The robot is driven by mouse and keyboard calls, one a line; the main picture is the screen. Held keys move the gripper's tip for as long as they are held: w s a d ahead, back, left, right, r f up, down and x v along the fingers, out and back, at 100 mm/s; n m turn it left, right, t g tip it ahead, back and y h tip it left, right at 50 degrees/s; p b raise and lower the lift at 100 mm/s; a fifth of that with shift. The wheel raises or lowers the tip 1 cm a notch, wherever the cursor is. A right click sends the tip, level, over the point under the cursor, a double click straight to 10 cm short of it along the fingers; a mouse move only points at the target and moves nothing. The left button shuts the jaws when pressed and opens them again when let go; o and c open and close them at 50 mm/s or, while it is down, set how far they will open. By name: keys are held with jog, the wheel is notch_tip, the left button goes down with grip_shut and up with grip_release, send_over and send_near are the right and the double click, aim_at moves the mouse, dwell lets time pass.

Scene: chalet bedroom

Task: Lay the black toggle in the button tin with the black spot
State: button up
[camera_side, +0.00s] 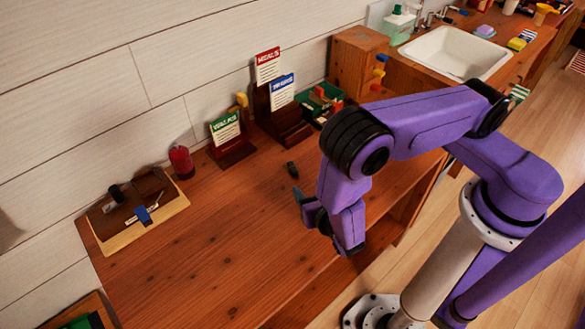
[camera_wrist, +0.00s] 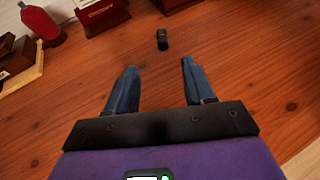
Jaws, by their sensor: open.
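A small black piece, which looks like the black toggle (camera_side: 292,168), lies on the wooden table near the card stands. It also shows in the wrist view (camera_wrist: 162,39), just beyond my fingertips and roughly between their lines. My gripper (camera_wrist: 158,64) is open, its two blue-grey fingers spread with nothing between them. In the side view my gripper (camera_side: 302,200) is low over the table, on the near side of the black piece and apart from it. I cannot make out a button tin with a black spot in either view.
A red bottle (camera_side: 181,161) stands by the wall, left of the green card stand (camera_side: 229,136). A blue card stand (camera_side: 283,105) and red card stand (camera_side: 267,68) are behind the black piece. A brown board (camera_side: 170,211) with small items lies far left. The front table is clear.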

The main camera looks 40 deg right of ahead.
send_near(293, 168)
jog(key=x, duration=0.3)
jog(key=shift+w, duration=0.25)
jog(key=shift+x, duration=2.65)
jog(key=shift+d, duration=0.15)
grip_shut()
